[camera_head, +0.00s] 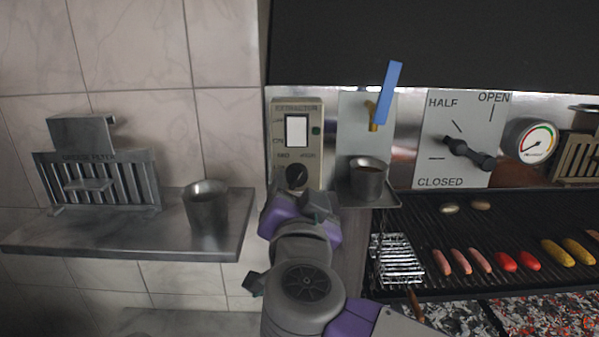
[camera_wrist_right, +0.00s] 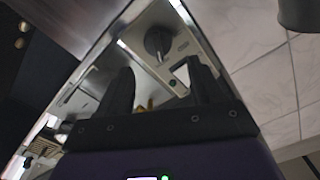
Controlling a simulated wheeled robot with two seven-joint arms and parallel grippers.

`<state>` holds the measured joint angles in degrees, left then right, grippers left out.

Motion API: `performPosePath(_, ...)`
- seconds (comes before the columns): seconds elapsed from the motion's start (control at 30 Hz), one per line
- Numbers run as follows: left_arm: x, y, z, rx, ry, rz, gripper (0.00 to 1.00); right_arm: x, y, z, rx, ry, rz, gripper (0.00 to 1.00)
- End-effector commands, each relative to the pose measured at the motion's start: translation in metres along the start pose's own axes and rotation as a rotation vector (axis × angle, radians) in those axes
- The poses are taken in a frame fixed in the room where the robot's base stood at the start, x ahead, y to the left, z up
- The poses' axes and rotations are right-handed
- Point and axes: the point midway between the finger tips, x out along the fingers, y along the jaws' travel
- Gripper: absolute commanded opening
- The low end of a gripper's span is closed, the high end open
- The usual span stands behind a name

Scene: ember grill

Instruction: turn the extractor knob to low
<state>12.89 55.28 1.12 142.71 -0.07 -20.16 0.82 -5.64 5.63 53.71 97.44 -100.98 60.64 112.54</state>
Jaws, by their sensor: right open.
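The small lettering around the knob is too blurred to read surely. The knob also shows in the right wrist view (camera_wrist_right: 158,42), with its pointer ridge visible. My right gripper (camera_head: 306,204) is just below the knob in the head view, apart from it as far as I can see. In the right wrist view its two dark fingers (camera_wrist_right: 163,85) are spread, with nothing gripped between them. My left gripper is not in view.
A shelf (camera_head: 120,238) with a metal cup (camera_head: 205,207) and a grease filter (camera_head: 100,175) is at left. Right of the panel are a blue-handled tap (camera_head: 389,92), a cup (camera_head: 367,177) on a ledge, a damper lever (camera_head: 468,152), a gauge and the grill with food.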

Motion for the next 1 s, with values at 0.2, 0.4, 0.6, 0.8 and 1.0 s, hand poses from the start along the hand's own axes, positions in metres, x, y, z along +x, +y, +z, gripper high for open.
performPosePath(0.2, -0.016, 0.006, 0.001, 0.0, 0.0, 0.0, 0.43, 0.035, -0.001, -0.001, -0.001, -0.004, 0.003, 0.66)
performPosePath(0.4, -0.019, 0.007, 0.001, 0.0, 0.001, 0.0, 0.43, 0.047, 0.0, 0.0, -0.001, -0.002, 0.001, 0.66)
performPosePath(0.6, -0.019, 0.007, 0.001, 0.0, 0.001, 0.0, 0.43, 0.047, 0.001, 0.001, -0.002, -0.002, 0.001, 0.66)
performPosePath(0.8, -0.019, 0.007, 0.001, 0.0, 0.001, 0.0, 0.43, 0.047, 0.001, 0.001, -0.002, -0.003, 0.001, 0.41)
performPosePath(1.0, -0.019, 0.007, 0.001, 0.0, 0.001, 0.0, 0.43, 0.047, 0.001, 0.001, -0.002, -0.003, 0.001, 0.11)
